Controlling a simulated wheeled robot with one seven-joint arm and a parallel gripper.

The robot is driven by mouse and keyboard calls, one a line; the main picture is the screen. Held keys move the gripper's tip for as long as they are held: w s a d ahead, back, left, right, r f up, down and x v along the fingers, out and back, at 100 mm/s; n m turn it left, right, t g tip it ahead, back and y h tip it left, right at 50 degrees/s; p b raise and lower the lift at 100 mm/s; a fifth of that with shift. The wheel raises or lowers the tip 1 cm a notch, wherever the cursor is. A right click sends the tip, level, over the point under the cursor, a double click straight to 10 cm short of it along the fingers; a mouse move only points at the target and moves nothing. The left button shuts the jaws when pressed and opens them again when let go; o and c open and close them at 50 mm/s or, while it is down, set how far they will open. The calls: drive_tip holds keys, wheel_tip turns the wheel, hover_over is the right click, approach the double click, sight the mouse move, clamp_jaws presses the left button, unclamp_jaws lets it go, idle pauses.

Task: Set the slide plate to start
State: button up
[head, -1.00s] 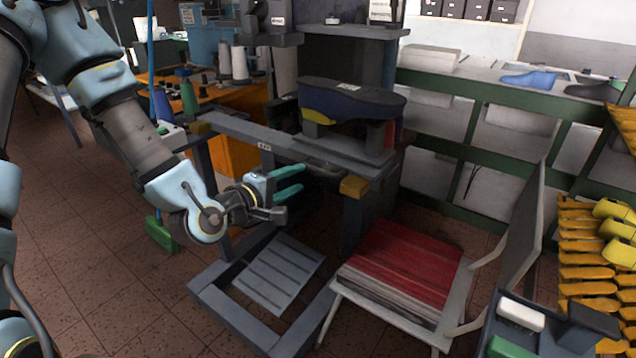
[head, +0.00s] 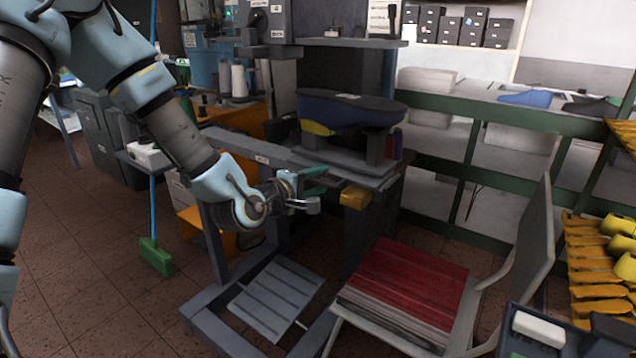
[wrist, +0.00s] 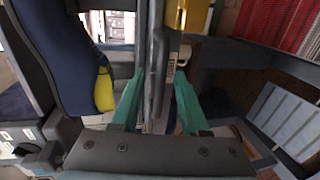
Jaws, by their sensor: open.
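I cannot pick out the slide plate for certain; a long grey bar with a small label (wrist: 171,70) runs between my fingers in the wrist view. It lies along the front edge of the machine's grey table (head: 235,147). My gripper (head: 322,187), with green fingers, is open at that edge, left of a yellow block (head: 355,197). In the wrist view my gripper (wrist: 160,76) has one finger on each side of the bar. Whether either finger touches it I cannot tell. The slide's position marks are not readable.
A dark blue shoe-shaped form (head: 345,110) with a yellow patch stands on the machine behind my gripper. A chair with a red striped seat (head: 400,285) stands at the front right. A slatted footboard (head: 275,298) lies low below.

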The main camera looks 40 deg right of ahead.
drive_tip(key=shift+c, duration=0.2)
clamp_jaws()
idle(1.1)
